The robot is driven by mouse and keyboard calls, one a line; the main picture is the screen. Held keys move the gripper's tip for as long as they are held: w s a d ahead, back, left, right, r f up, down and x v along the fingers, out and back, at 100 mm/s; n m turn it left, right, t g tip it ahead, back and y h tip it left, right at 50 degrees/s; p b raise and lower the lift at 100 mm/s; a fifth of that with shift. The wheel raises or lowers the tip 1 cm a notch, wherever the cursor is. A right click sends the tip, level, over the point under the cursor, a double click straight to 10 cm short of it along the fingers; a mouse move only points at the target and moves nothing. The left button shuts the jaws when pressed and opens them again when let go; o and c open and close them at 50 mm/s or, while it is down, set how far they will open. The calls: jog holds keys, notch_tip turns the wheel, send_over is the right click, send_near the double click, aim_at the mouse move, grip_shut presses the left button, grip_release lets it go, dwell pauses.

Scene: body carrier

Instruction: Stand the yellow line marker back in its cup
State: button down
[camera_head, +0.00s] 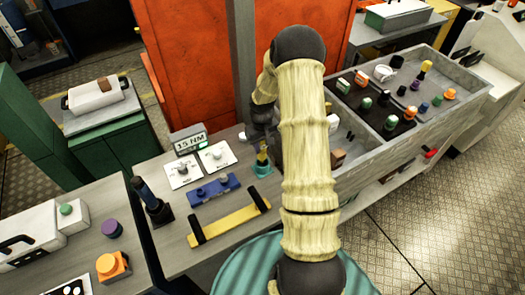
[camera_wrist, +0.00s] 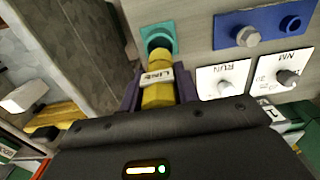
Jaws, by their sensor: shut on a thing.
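The yellow line marker (camera_wrist: 158,92), with a white band reading LINE, is between the purple fingers of my gripper (camera_wrist: 158,76), which is shut on it. The teal cup (camera_wrist: 170,30) stands on the grey bench top straight ahead of the marker. The marker's far end overlaps the cup's mouth in the wrist view; I cannot tell how deep it sits. In the head view the marker (camera_head: 262,157) shows upright over the teal cup (camera_head: 262,171), in line with it. My gripper (camera_head: 262,138) is above them, partly hidden by my arm.
A blue block with bolts (camera_head: 214,189), two white knob cards (camera_head: 183,170) and a 15 NM display (camera_head: 190,143) stand left of the cup. A yellow bar (camera_head: 230,218) lies in front. A grey compartment tray (camera_head: 400,145) is at right, a dark post (camera_head: 243,70) behind.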

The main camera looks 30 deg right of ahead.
aim_at(263, 152)
notch_tip(263, 152, down, 3)
jog(key=shift+w+r+p, duration=0.1)
jog(key=shift+r+p, duration=0.05)
jog(key=shift+p, duration=0.55)
jog(key=shift+s+a+f, duration=0.2)
jog(key=shift+s+f, duration=0.1)
jog(key=shift+f, duration=0.15)
jog(key=shift+w+d+f, duration=0.15)
jog(key=shift+w+f, duration=0.05)
jog(key=shift+w, duration=0.1)
jog(key=c, duration=1.2)
grip_release()
jog(key=shift+o, duration=0.8)
jog(key=shift+s+d+r, duration=0.1)
jog(key=shift+s+r, duration=0.05)
jog(key=shift+s, duration=0.05)
